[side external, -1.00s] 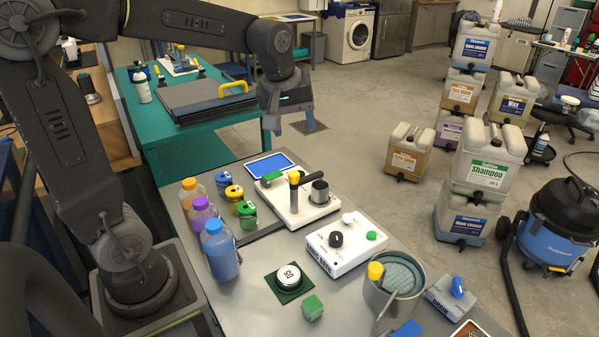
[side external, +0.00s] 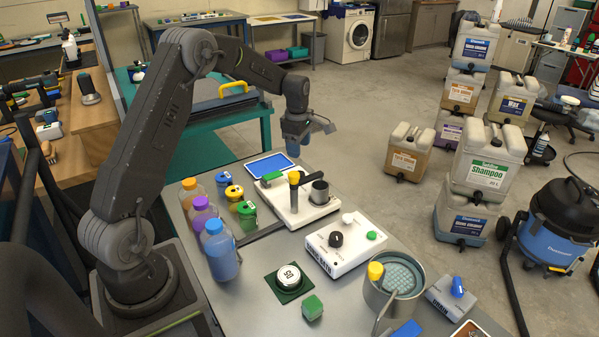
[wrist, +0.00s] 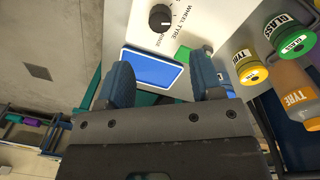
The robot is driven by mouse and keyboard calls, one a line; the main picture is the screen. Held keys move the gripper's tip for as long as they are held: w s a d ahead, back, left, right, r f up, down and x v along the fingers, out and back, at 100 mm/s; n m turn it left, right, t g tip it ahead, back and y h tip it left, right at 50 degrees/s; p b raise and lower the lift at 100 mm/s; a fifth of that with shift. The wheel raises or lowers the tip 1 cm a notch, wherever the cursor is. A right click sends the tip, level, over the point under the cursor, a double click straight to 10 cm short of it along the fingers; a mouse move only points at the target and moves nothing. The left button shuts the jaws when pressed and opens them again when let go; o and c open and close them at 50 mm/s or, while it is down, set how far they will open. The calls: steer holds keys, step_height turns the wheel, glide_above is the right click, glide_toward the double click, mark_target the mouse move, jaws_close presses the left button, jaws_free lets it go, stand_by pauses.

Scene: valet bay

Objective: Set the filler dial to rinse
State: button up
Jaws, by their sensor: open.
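The filler (side external: 312,213) is a white base on the grey table, with a yellow-topped black post and a grey cup. In the wrist view a round black dial (wrist: 160,17) with a white pointer mark shows on its white panel (wrist: 192,28), at the top edge. "WHEEL" and "TYRE" are printed beside it; another label below it is only partly readable. I cannot make out this dial in the side view. My gripper (side external: 295,152) is open and empty, pointing down above the far end of the filler. Its blue fingers (wrist: 164,78) are well apart in the wrist view.
A blue pad (side external: 268,165) and a green block (side external: 271,177) lie near the filler. Coloured bottles (side external: 220,252) and jars stand at left. A white box (side external: 347,247) with a black knob (side external: 336,239) and a metal jug (side external: 393,296) stand in front.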

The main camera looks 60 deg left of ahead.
mark_target(300, 172)
steer(key=f, duration=1)
steer(key=shift+w+a, duration=0.1)
steer(key=shift+w, duration=0.1)
steer(key=shift+r, duration=0.1)
steer(key=c, duration=0.9)
steer(key=shift+m, duration=0.8)
steer(key=o, duration=0.9)
